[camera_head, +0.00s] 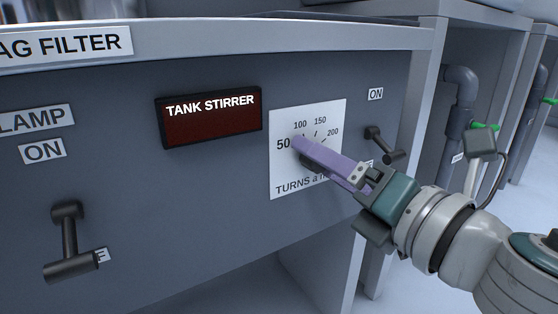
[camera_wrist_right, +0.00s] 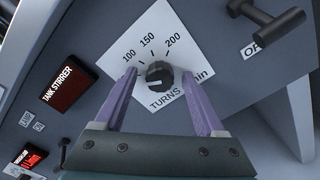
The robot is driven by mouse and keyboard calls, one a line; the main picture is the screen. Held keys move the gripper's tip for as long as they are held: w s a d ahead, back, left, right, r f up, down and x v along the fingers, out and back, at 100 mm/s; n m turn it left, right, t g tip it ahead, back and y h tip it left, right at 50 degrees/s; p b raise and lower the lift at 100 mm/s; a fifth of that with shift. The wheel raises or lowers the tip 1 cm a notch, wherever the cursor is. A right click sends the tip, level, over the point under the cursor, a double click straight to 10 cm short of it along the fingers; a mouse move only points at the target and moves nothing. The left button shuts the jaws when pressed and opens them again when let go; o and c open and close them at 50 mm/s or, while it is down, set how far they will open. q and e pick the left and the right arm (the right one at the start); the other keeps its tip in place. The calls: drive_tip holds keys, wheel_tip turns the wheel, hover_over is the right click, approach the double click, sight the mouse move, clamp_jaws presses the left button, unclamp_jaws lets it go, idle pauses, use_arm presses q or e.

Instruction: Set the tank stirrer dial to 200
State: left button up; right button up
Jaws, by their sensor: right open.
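The tank stirrer dial is a dark round knob (camera_wrist_right: 159,74) on a white scale plate (camera_head: 335,118), under the numbers 100, 150 and 200 in the wrist view. A pale mark shows on its lower left side; the exact reading is hard to tell. My right gripper (camera_head: 299,148) reaches the plate from the right, and its purple fingers hide the knob in the head view. In the wrist view the open fingers (camera_wrist_right: 158,80) stand on either side of the knob, with gaps between. The TANK STIRRER sign (camera_head: 210,120) has a dark red panel. My left gripper is not in view.
A black lever switch (camera_head: 385,147) with an ON label sits just right of the plate. Another lever (camera_head: 68,240) is at the lower left, near a LAMP label (camera_head: 36,119). A grey pipe (camera_head: 456,110) stands beyond the panel's right edge.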

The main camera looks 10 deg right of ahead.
clamp_jaws()
idle(0.4)
drive_tip(key=shift+m, duration=0.5)
drive_tip(key=shift+m+p, duration=4.9)
drive_tip(key=shift+m, duration=6.5)
